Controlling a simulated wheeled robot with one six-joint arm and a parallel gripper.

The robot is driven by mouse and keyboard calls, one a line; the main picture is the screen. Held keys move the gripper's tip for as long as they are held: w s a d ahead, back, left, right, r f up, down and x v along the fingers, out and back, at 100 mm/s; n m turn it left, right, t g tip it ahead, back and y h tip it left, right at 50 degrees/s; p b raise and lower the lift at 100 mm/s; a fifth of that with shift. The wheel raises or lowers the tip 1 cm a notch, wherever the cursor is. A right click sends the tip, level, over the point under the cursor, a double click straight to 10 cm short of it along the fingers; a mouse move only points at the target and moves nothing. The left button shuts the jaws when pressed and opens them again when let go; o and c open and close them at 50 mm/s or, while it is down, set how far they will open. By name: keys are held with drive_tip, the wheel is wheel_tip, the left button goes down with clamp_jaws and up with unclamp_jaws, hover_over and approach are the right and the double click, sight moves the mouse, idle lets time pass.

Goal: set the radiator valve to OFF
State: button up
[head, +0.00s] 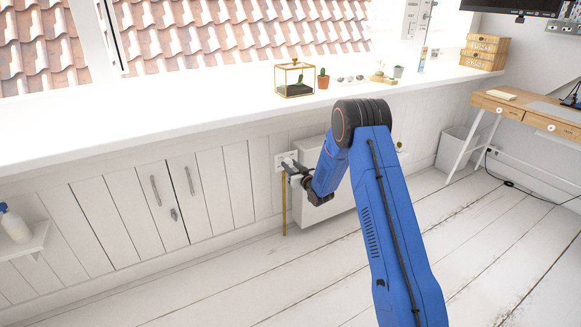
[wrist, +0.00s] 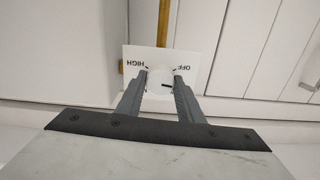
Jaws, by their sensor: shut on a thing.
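The radiator valve is a small white round knob (wrist: 159,76) on a white plate (wrist: 132,60) lettered HIGH at left and OFF at right; the letters show upside down in the wrist view. A short dark mark shows on the lower right of the knob, apart from the OFF tick. My gripper (wrist: 160,79) is shut on the knob, one finger at each side. In the head view my gripper (head: 288,167) reaches the plate (head: 280,160) on the wall below the sill; the knob is mostly hidden there by the fingers.
A brass-coloured pipe (head: 284,212) runs down from the valve, beside the white radiator (head: 311,208) to its right. White cupboard doors (head: 172,205) stand to the left. The sill (head: 215,112) above holds a glass terrarium (head: 294,80) and a potted cactus (head: 323,79). The floor (head: 270,285) in front is clear.

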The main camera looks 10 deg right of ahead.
drive_tip(key=n, duration=0.3)
drive_tip(key=shift+n, duration=2.1)
drive_tip(key=o, duration=1.1)
drive_tip(key=shift+s, duration=0.15)
drive_tip(key=v, duration=1.7)
